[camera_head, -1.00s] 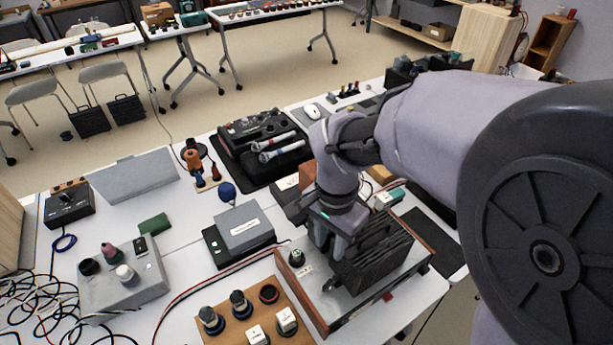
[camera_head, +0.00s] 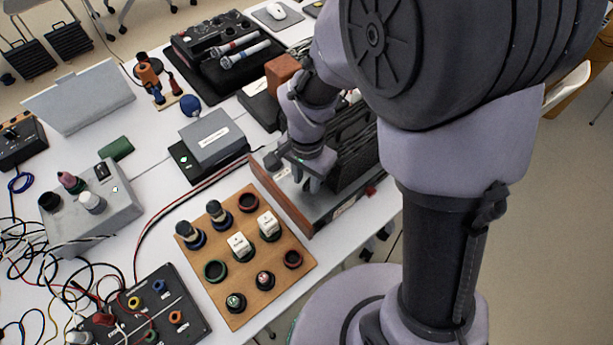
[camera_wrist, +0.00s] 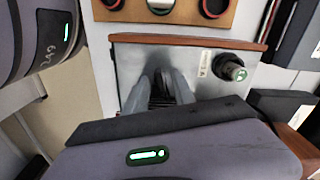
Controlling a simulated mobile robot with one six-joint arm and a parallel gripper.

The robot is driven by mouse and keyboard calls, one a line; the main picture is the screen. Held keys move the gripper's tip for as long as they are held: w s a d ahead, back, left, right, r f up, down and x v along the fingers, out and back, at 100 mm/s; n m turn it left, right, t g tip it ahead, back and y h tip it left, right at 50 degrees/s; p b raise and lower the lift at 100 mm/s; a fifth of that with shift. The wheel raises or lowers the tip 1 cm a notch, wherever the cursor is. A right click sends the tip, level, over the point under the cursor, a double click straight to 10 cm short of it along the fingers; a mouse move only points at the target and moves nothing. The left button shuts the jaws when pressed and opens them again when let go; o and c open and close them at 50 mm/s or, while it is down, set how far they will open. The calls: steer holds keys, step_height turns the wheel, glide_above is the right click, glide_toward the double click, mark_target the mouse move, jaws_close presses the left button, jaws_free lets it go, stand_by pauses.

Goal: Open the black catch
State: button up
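A grey-topped box (camera_head: 277,172) with wooden edges stands on the table, with a large black ribbed block (camera_head: 352,150) on it. My gripper (camera_head: 311,186) points down over the box's top, beside the ribbed block. In the wrist view the two grey fingers (camera_wrist: 161,78) reach down to the silver panel (camera_wrist: 205,90). A small dark part (camera_wrist: 160,92), perhaps the black catch, shows between them. The fingers hide most of it, so its position and any contact are unclear. A round black knob (camera_wrist: 232,68) sits on the panel to the right of the fingers.
A wooden board (camera_head: 217,290) with knobs and white blocks lies close in front of the box. A grey case (camera_head: 213,138) stands left of it, and red and black cables (camera_head: 150,215) run between. A black mixer (camera_head: 213,38) is behind.

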jaws_close()
steer(key=n+p, duration=0.2)
steer(key=n, duration=0.4)
steer(key=shift+d+r+n, duration=0.1)
steer(key=shift+n, duration=0.3)
steer(key=n+p, duration=0.1)
steer(key=n, duration=0.3)
steer(key=shift+d+n+p, duration=0.1)
steer(key=shift+n+p, duration=0.45)
steer(key=shift+n, duration=1.15)
jaws_free()
